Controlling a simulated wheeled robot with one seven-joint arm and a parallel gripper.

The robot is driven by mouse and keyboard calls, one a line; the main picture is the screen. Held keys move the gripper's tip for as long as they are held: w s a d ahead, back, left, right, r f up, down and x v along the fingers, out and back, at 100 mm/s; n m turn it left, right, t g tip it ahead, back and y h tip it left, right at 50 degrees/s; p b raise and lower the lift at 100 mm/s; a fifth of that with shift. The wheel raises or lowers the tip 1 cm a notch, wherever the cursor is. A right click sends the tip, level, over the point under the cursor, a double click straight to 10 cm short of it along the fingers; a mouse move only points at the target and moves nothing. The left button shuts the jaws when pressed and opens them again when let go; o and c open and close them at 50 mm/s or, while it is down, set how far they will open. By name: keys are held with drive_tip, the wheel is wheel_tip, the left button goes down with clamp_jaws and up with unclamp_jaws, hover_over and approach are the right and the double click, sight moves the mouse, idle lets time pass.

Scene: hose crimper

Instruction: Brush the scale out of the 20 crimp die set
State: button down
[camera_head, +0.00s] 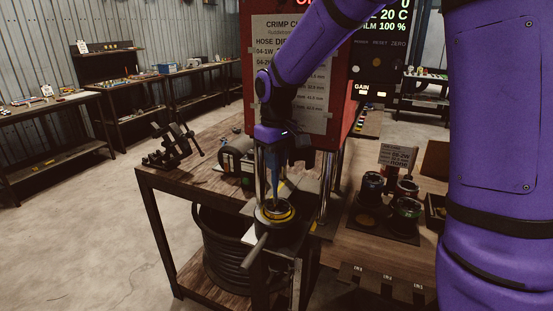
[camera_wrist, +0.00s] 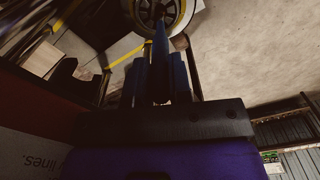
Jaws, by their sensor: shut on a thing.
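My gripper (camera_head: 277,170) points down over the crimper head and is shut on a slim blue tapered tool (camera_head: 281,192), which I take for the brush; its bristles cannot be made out. In the wrist view the tool (camera_wrist: 160,42) reaches down to the segmented die ring. The yellow-banded die set (camera_head: 290,216) sits in the crimper under the tool. The same ring shows at the top of the wrist view (camera_wrist: 180,17). The tool's tip is at or just above its opening; I cannot tell whether it touches. Scale cannot be made out.
A lever (camera_head: 254,251) sticks out at the crimper's front. Steel columns (camera_head: 325,185) flank the head under the red press housing (camera_head: 344,95). To the right, several die sets (camera_head: 405,213) stand on a dark tray. A black hose coil (camera_head: 222,250) lies below the bench.

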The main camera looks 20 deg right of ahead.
drive_tip(key=shift+s+d, duration=0.15)
drive_tip(key=shift+s, duration=0.25)
idle(0.9)
drive_tip(key=shift+w, duration=0.15)
